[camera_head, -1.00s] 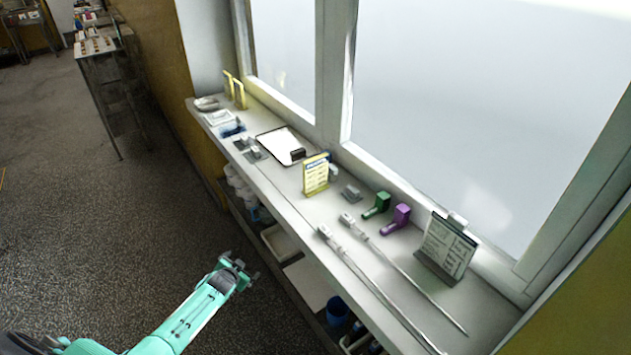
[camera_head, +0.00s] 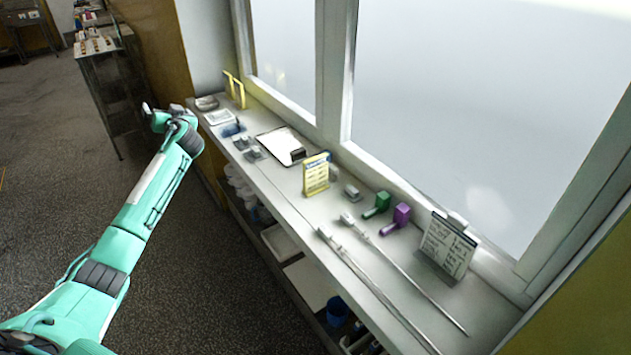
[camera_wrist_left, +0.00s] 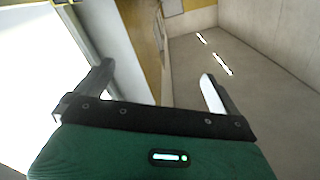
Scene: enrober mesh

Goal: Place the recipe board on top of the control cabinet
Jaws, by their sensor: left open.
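A white board with handwritten lines and a clip at its top (camera_head: 448,245), which looks like the recipe board, stands tilted in a dark holder at the near right end of the windowsill shelf. I cannot make out its text. My left gripper (camera_head: 168,110) is raised at the far left end of the shelf, well apart from the board. In the left wrist view its fingers (camera_wrist_left: 155,78) are spread with nothing between them. My right gripper is not in view. I cannot pick out the control cabinet in either view.
The shelf (camera_head: 290,208) also holds a yellow card stand (camera_head: 316,174), a clipboard (camera_head: 281,146), a green tool (camera_head: 377,204), a purple tool (camera_head: 396,218) and two long rods (camera_head: 375,288). Window frames rise behind it.

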